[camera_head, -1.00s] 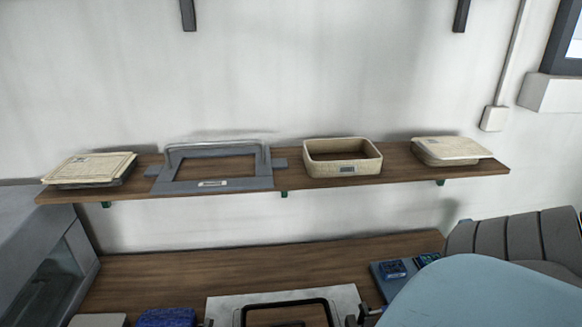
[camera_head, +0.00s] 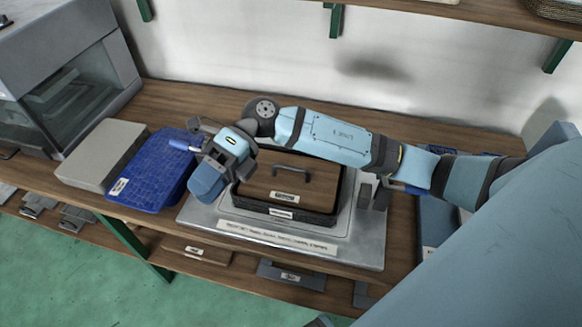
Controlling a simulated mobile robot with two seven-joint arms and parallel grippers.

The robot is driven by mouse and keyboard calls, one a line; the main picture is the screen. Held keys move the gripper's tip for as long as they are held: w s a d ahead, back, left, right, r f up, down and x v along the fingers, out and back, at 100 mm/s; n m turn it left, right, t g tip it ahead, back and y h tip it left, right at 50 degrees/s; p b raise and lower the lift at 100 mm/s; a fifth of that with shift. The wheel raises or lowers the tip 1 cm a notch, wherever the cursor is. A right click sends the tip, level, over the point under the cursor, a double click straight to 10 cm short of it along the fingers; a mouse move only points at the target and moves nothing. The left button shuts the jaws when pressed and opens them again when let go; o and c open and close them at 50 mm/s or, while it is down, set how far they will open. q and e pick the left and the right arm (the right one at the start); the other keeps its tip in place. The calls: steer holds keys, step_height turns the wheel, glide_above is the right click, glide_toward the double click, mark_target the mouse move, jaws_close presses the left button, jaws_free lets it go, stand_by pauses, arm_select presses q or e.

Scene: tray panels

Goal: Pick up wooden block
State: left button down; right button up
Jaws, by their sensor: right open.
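A brown wooden block-like piece (camera_head: 318,183) with a dark handle on top and a small label sits in a dark frame on a grey, labelled base plate (camera_head: 372,248) on the workbench. Another flat wooden piece (camera_head: 195,250) with a label lies on the shelf below; I cannot tell which one is the wooden block. My right gripper (camera_head: 207,182) is open, just left of the handled piece and partly in front of its left edge. Its fingertips are hard to make out, and contact cannot be told. My left gripper is not in view.
A blue textured case (camera_head: 150,180) and a grey slab (camera_head: 100,157) lie left of the gripper. A grey glass-fronted cabinet (camera_head: 60,70) stands at the far left. An upper shelf (camera_head: 440,10) runs along the wall. The bench (camera_head: 190,98) is clear behind the arm.

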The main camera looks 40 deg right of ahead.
steer(key=w+d+f+n+t+h+b, duration=0.1)
steer(key=w+d+f+n+h+b, duration=0.2)
steer(key=d+f+h, duration=0.35)
steer(key=m+t+h+b, duration=0.25)
steer(key=h+b, duration=0.35)
steer(key=h, duration=0.3)
glide_toward(290, 167)
steer(key=shift+n+t, duration=0.25)
steer(key=shift+t, duration=0.1)
steer(key=f, duration=0.3)
steer(key=s+f+b, duration=0.1)
steer(key=f, duration=0.3)
steer(key=d+f, duration=0.1)
steer(key=f, duration=0.2)
steer(key=shift+s+d+f+b, duration=0.1)
steer(key=shift+s+f+b, duration=0.15)
steer(key=shift+f+b, duration=0.1)
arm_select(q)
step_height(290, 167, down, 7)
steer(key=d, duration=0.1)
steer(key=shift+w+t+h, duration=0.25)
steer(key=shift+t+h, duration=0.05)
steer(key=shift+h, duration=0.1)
arm_select(e)
jaws_close()
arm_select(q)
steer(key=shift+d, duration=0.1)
arm_select(e)
steer(key=shift+r, duration=0.1)
